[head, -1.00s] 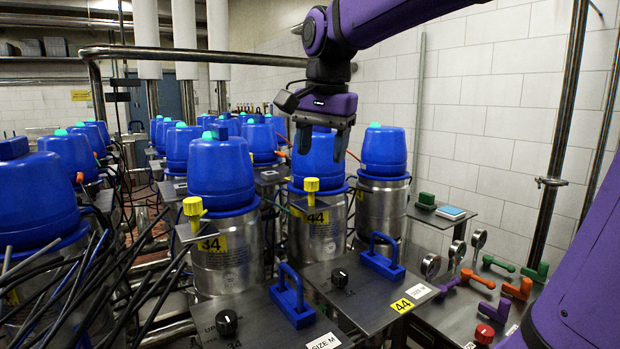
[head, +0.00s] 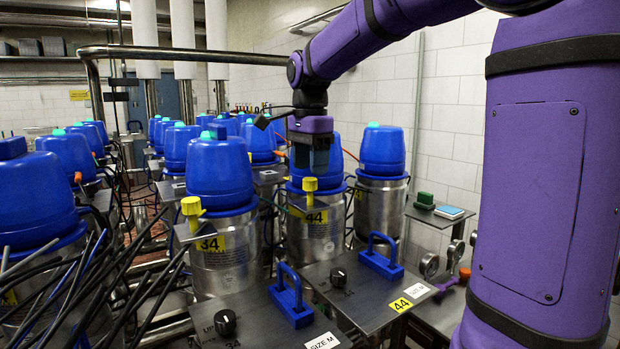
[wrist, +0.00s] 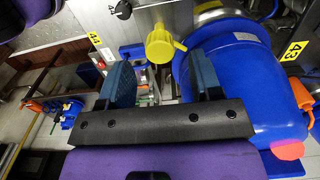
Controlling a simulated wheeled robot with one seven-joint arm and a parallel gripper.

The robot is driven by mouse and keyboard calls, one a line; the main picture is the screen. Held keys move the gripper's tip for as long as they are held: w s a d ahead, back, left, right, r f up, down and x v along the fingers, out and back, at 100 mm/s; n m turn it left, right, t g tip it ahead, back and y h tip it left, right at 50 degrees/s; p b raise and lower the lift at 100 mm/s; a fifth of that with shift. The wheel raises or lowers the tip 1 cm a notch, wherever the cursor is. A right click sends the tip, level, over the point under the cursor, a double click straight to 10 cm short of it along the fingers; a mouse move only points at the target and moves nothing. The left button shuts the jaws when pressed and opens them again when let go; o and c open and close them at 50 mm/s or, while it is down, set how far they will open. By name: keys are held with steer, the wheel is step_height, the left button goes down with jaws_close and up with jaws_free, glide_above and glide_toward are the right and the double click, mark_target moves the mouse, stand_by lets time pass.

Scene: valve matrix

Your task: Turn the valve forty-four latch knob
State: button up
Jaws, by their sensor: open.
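A yellow knob (head: 310,186) stands upright at the front of the valve with the 44 label (head: 316,217). That valve has a blue cap (head: 335,170) and a steel body (head: 318,238). My gripper (head: 312,172) points down over the valve, its fingertips close to the yellow knob. In the wrist view my gripper (wrist: 162,75) is open and empty, and the yellow knob (wrist: 163,45) shows just beyond the gap between the fingers. No contact is visible.
Valve 34, with its own yellow knob (head: 192,207), stands close on the left. Blue handles (head: 381,257) rise from the front plates. The big blue cap (wrist: 235,85) crowds the right finger in the wrist view. Black cables (head: 70,290) fill the left.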

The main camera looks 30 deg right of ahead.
mark_target(310, 178)
steer(key=shift+f, duration=1.8)
steer(key=c, duration=0.9)
steer(key=shift+c, duration=0.2)
